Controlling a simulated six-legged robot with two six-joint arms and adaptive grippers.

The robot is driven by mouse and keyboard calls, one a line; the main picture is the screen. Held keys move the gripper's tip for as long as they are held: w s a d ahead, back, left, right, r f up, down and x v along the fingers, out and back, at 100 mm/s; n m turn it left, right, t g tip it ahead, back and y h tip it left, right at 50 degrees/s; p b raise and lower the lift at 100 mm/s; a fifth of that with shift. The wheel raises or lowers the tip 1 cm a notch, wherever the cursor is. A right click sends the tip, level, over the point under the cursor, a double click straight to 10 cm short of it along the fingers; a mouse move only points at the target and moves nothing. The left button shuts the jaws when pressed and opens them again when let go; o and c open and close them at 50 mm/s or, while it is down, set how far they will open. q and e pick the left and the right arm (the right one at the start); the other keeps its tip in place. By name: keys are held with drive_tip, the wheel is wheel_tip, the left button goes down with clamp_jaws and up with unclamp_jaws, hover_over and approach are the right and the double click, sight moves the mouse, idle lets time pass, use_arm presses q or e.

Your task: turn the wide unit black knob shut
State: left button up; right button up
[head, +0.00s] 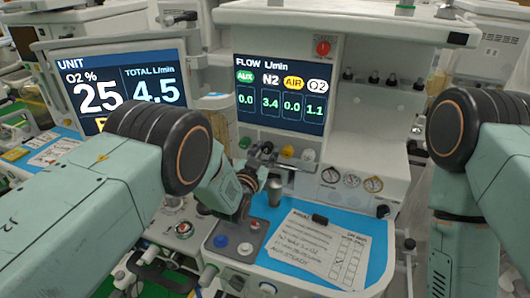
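The wide unit is the white anaesthesia machine (385,60) in the middle. Its flow screen (280,93) reads AUX 0.0, N2 3.4, AIR 0.0 and O2 1.1. Below the screen is a row of small knobs. The black knob (266,147) sits between a pale green one and a yellow one. My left gripper (260,163) is right at the black knob, its fingers overlapping it from below. Whether the fingers touch or grip the knob is hard to tell. My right arm shows at the right edge, but its gripper is out of view.
A yellow knob (287,151) and a white knob (308,155) stand just right of the gripper. Round gauges (352,181) are farther right. A paper sheet (313,248) lies on the blue worktop (376,232). A second screen (123,88) stands left, reading O2 25 and total 4.5.

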use_arm(q)
clamp_jaws()
drive_tip(key=m+b, duration=0.3)
drive_tip(key=shift+f, duration=0.1)
drive_tip(key=shift+m+b, duration=1.5)
drive_tip(key=shift+m, duration=0.4)
drive_tip(key=shift+o, duration=0.7)
unclamp_jaws()
